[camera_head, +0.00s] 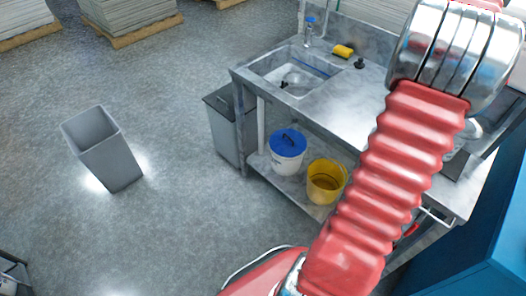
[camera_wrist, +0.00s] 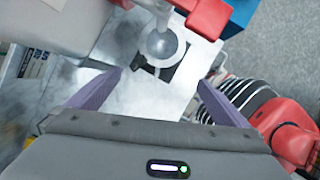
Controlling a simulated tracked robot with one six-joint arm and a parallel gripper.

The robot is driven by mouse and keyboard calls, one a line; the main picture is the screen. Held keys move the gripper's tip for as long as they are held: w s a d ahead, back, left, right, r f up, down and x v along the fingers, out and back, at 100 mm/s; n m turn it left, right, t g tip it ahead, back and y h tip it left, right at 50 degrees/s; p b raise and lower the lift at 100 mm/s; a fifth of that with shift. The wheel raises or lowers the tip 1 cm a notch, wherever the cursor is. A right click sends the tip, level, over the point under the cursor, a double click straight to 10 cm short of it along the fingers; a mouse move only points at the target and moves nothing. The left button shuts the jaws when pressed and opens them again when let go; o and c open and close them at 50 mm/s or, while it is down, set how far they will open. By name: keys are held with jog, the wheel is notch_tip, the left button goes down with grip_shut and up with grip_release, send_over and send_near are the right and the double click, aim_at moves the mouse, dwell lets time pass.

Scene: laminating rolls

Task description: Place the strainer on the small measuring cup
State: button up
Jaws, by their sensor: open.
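In the wrist view, a round, pale grey, bowl-shaped piece with a short handle (camera_wrist: 161,44) lies beyond my fingertips on the counter; I cannot tell whether it is the strainer or the small measuring cup. A dark flat square shows beneath or beside it. In the head view, a shiny rounded thing (camera_head: 473,129) shows at the right of the counter, partly behind my arm. My gripper (camera_wrist: 160,76) is open, its two purple fingers wide apart with nothing between them. In the head view my arm hides the gripper and part of the counter.
The metal counter (camera_head: 352,92) has a sink (camera_head: 292,72), a yellow sponge (camera_head: 343,51) and a small dark object (camera_head: 360,63). A blue-lidded white bucket (camera_head: 287,152) and yellow bucket (camera_head: 326,182) stand on its lower shelf. A grey bin (camera_head: 104,148) stands on open floor.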

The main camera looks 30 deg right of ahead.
jog(key=w+a+r+m+t, duration=0.1)
jog(key=w+a+t, duration=0.1)
jog(key=w+a, duration=0.6)
jog(key=w+a+r+m+t, duration=0.1)
jog(key=w+a, duration=0.2)
jog(key=a, duration=0.9)
jog(key=w+a+r+m+t, duration=0.1)
jog(key=w+a+t, duration=0.1)
jog(key=w+a, duration=0.6)
jog(key=s+a+f+m+t+y, duration=0.1)
jog(key=s+a+f, duration=0.2)
jog(key=a, duration=0.7)
jog(key=s+a+f+m+t+y, duration=0.1)
jog(key=s+a+f, duration=0.2)
jog(key=a, duration=0.8)
jog(key=s+a+f+m+t, duration=0.1)
jog(key=s+a+f+t, duration=0.1)
jog(key=a, duration=0.9)
jog(key=shift+s+f+m+y, duration=0.4)
jog(key=shift+s+f, duration=0.45)
jog(key=shift+s, duration=0.25)
jog(key=shift+c, duration=0.5)
